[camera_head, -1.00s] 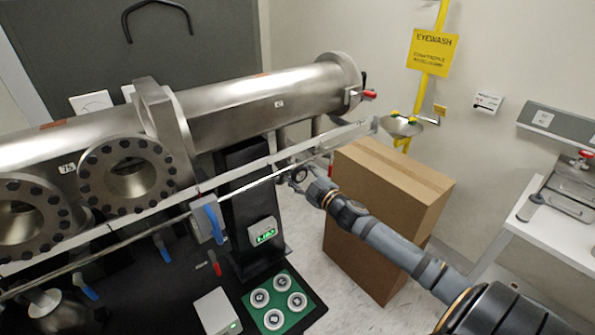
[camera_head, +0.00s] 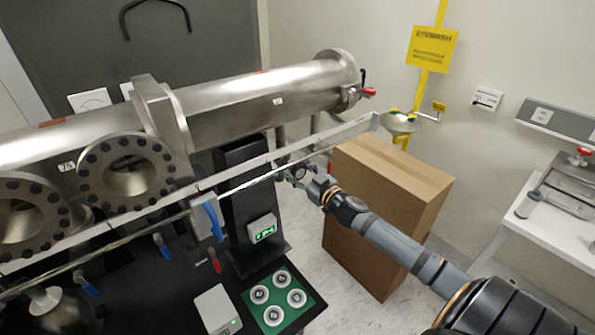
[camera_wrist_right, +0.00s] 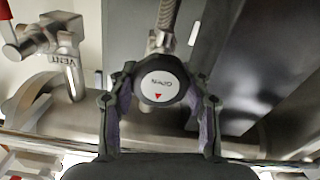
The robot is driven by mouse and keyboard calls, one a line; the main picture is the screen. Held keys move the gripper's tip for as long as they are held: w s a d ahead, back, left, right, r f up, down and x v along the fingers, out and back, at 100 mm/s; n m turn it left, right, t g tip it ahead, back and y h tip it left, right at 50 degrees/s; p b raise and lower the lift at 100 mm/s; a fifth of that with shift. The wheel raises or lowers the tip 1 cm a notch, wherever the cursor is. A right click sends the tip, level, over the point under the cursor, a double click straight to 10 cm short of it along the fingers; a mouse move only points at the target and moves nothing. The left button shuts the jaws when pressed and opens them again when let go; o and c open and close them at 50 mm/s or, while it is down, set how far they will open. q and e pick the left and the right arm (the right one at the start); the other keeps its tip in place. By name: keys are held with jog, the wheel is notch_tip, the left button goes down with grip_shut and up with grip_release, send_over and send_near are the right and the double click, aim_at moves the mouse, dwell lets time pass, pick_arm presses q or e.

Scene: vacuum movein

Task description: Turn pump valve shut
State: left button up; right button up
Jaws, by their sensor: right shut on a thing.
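In the right wrist view a round pump valve knob (camera_wrist_right: 160,82) with a white face, dark rim, lettering and a red triangle sits between the fingers of my right gripper (camera_wrist_right: 160,100). The gripper is shut on the knob. The red triangle is on the lower part of the face. In the head view the right gripper (camera_head: 296,172) reaches in from the right, just below the long metal rail; the knob is too small to make out there. My left gripper is not in view.
A metal rail (camera_head: 250,165) runs just above my right gripper. A cardboard box (camera_head: 385,215) stands close beside my right arm. A steel vacuum tube (camera_head: 240,105) lies behind. A vent valve (camera_wrist_right: 62,50) with a red handle is near the knob in the wrist view.

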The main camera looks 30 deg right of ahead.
jog(key=shift+f, duration=0.1)
dwell(0.4)
jog(key=o, duration=1.1)
jog(key=shift+o, duration=0.4)
